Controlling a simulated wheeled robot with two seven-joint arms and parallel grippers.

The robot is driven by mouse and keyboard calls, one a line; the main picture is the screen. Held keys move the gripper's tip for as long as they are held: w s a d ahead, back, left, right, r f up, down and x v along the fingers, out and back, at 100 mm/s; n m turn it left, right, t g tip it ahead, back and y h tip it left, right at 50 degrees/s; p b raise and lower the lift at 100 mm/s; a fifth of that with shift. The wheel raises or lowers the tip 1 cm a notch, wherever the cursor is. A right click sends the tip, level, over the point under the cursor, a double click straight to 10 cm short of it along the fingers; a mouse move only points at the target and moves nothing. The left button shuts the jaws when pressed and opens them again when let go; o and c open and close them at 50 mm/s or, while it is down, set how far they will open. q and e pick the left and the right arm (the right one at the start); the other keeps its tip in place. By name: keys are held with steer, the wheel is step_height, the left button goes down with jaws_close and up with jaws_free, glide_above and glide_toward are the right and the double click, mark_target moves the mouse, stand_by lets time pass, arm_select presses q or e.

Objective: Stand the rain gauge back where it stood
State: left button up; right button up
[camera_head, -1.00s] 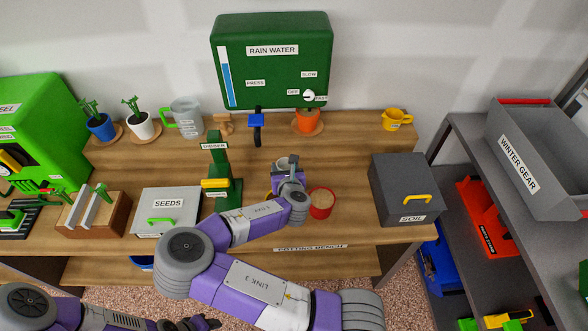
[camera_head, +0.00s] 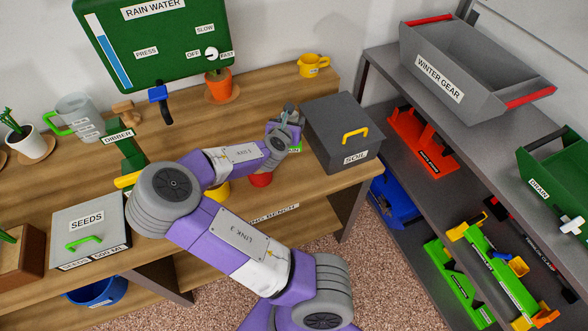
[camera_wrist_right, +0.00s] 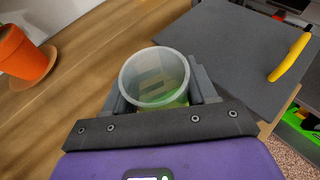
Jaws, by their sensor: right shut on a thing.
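The rain gauge is a clear, round, open-topped cup with a green part low on it. In the right wrist view the rain gauge (camera_wrist_right: 155,80) stands between the fingers of my right gripper (camera_wrist_right: 158,94), which is shut on it. In the head view my right gripper (camera_head: 287,122) holds the gauge (camera_head: 295,148) just left of the dark soil box (camera_head: 342,125). The gauge looks upright. I cannot tell whether its base touches the bench. My left gripper is not in view.
A red pot (camera_head: 261,180) and a yellow item (camera_head: 217,191) are partly behind my right arm. Bare wood lies left of the gripper.

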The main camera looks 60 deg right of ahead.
steer(key=f, duration=0.2)
steer(key=f+b, duration=0.1)
steer(key=f, duration=0.1)
steer(key=s+d+f+b, duration=0.1)
steer(key=f, duration=0.1)
steer(key=shift+f, duration=0.15)
steer(key=shift+a+f+b, duration=0.1)
steer(key=shift+f+b, duration=0.8)
steer(key=shift+f, duration=1.1)
steer(key=shift+f, duration=0.15)
steer(key=o, duration=1.2)
steer(key=shift+c, duration=0.2)
